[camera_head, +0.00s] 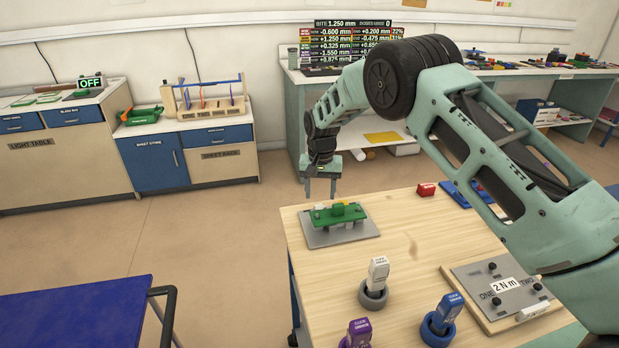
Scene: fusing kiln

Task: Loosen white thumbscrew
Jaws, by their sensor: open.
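A green fixture (338,216) sits on a grey base plate (325,238) on the wooden table. A small white piece (319,207) shows at its back left; it may be the white thumbscrew, but it is too small to tell. My gripper (321,195) is open and points down just above the back left of the fixture. Its fingers look empty and apart from the white piece, though the height gap is hard to judge.
White, purple and blue labelled handles (378,272) (359,333) (447,312) stand in round holders at the table's front. A "2 N m" plate (470,272) lies at right. A blue cart (75,315) is at lower left.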

